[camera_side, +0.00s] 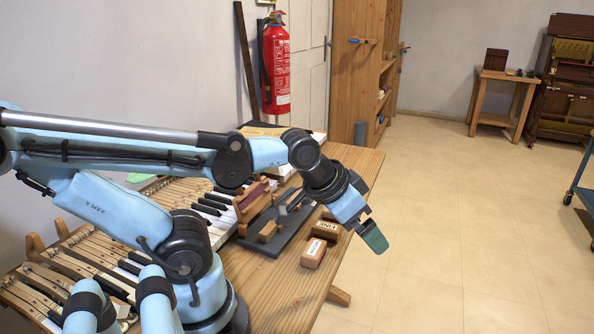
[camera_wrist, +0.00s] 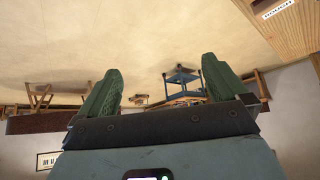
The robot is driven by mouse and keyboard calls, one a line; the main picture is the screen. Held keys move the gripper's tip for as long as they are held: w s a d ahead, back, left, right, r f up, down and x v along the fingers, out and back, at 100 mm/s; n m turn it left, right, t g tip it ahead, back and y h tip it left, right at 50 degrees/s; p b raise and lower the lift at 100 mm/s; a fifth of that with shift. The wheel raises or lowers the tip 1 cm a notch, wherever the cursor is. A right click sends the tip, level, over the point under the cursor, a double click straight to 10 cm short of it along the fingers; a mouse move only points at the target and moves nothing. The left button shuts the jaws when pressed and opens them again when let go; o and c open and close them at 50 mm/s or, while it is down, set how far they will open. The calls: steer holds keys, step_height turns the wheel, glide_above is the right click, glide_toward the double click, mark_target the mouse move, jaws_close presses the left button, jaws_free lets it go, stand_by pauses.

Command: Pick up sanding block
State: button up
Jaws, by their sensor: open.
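Two brown sanding blocks with white labels stand on the wooden table near its right edge in the side view. The front block (camera_side: 313,254) has a label too small to read. The block behind it (camera_side: 326,230) is labelled FINE. A label reading ROUGH (camera_wrist: 274,9) shows at the top right of the wrist view, on a block mostly cut off. My gripper (camera_side: 374,240) is just right of the blocks, beyond the table edge over the floor. In the wrist view its green fingers (camera_wrist: 160,72) are spread wide with nothing between them.
Piano keys (camera_side: 207,207) fill the table's left side. The table (camera_side: 262,290) is bare in front. A fire extinguisher (camera_side: 276,65) hangs on the wall behind. The floor at right is open.

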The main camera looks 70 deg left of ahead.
steer(key=m+g, duration=0.7)
steer(key=m, duration=0.2)
glide_above(314, 248)
steer(key=f, duration=0.8)
steer(key=shift+w+a, duration=0.2)
steer(key=shift+a, duration=0.05)
steer(key=shift+s+d+f, duration=0.1)
steer(key=shift+d+f, duration=0.05)
steer(key=shift+f, duration=1.3)
steer(key=shift+s+d+f, duration=0.1)
steer(key=shift+f, duration=1.3)
steer(key=c, duration=1.1)
steer(key=shift+r, duration=0.1)
